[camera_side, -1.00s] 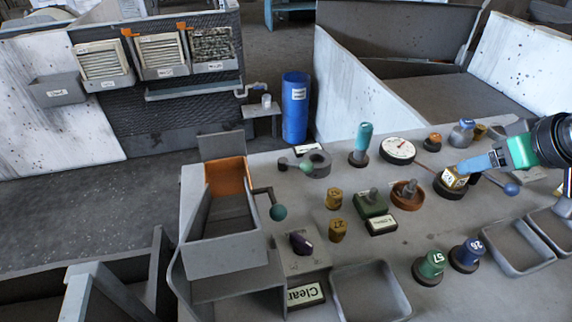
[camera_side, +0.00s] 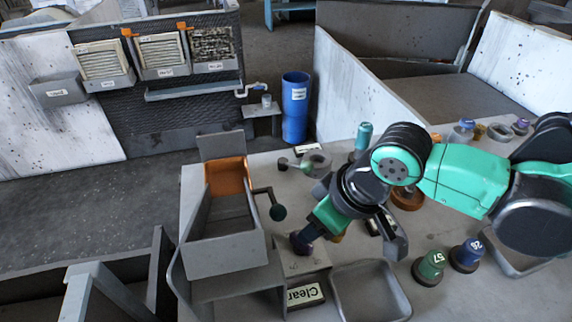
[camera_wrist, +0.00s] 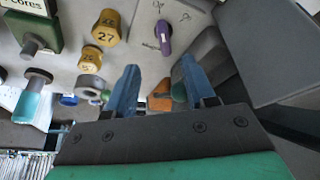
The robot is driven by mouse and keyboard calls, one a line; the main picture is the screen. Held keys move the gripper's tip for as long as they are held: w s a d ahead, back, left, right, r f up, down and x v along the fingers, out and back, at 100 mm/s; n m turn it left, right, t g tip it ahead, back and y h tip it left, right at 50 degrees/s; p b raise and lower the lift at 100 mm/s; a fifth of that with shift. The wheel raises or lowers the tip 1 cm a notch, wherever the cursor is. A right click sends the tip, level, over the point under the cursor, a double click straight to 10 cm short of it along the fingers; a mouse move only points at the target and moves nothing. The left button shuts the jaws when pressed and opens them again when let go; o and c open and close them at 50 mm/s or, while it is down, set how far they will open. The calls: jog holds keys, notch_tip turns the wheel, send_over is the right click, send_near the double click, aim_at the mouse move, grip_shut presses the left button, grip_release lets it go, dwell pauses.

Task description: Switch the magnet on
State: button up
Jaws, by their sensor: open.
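A purple rotary knob (camera_side: 301,243) sits on a grey box at the front of the bench. In the wrist view the knob (camera_wrist: 164,37) stands on a light plate with small dark marks around it, too small to read. The knob's long shape runs nearly up and down there. My gripper (camera_wrist: 160,66) is open and empty. Its two blue fingers point toward the knob, which shows just past the fingertips and roughly between them. In the side view my gripper (camera_side: 312,231) is right at the knob and partly covers it. Contact cannot be told.
A grey bin (camera_side: 228,248) with a ball-ended crank (camera_side: 277,212) stands left of the knob. Yellow numbered weights (camera_wrist: 107,28) are close by. An empty tray (camera_side: 370,292) and a "Clear" label (camera_side: 305,294) lie in front. Green (camera_side: 431,264) and blue (camera_side: 467,254) numbered weights stand to the right.

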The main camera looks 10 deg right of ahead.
jog(key=shift+a+f, duration=0.45)
jog(key=shift+x, duration=2.5)
grip_shut()
